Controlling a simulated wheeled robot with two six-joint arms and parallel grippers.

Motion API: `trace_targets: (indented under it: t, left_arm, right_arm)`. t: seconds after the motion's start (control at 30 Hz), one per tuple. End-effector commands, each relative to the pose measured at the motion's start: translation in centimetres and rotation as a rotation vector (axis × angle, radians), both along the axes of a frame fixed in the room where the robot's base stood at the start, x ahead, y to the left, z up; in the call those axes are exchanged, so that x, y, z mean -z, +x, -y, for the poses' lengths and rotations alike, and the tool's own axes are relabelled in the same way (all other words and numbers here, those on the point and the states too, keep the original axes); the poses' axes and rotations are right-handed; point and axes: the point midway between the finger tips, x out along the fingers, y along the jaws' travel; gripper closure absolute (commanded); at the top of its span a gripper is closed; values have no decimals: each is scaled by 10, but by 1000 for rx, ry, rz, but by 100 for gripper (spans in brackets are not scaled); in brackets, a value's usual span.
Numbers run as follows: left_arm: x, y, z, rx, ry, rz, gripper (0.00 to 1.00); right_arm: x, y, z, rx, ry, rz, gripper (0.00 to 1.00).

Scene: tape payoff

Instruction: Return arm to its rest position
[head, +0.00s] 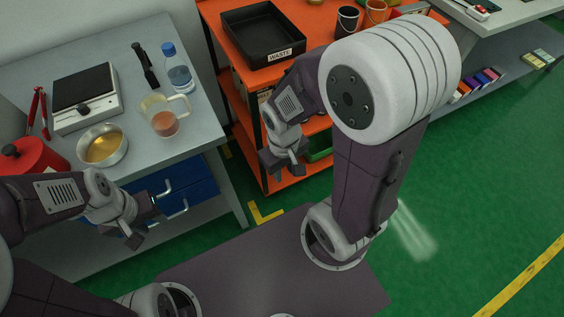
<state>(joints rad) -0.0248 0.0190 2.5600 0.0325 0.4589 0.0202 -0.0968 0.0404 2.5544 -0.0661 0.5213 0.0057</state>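My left arm comes in from the left. Its gripper (150,215) hangs beside the front edge of the grey bench, in front of the blue drawers, with its fingers apart and nothing seen between them. My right arm is bent, with its large white joint (395,75) high in the picture. The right gripper (284,166) points down in front of the orange shelf unit. Its fingers look apart and I see nothing held in them.
The grey bench (190,135) holds a scale (87,98), gold-filled bowl (102,145), beaker (164,117), bottle (177,68) and red can (30,157). A black waste tray (262,35) tops the orange shelf unit (290,71). Green floor (465,190) is clear at right.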

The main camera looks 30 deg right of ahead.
Motion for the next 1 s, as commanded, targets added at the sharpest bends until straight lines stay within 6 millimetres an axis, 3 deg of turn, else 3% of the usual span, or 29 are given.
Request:
trace_targets:
  t: [0.1, 0.37, 0.47, 0.57, 0.83, 0.9, 1.0]
  left_arm:
    - [0, 0, 0, 0, 0, 0, 64]
    - [-1, 0, 0, 0, 0, 0, 64]
    - [-13, 0, 0, 0, 0, 0, 64]
    - [-43, 0, 0, 0, 0, 0, 64]
    - [-169, 0, 0, 0, 0, 1, 64]
    - [-186, 0, 0, 0, 0, 1, 64]
    - [-188, 0, 0, 0, 0, 0, 64]
  right_arm:
    - [-5, 15, 4, 162, 55, 72, 70]
    - [-6, 16, 3, 174, 60, 78, 70]
    - [-18, 16, 3, 172, 59, 77, 70]
    - [-48, 16, 3, 171, 59, 77, 70]
    - [-174, 16, 3, 170, 59, 76, 70]
    - [-191, 16, 3, 170, 58, 76, 70]
    - [-192, 16, 3, 170, 58, 76, 70]
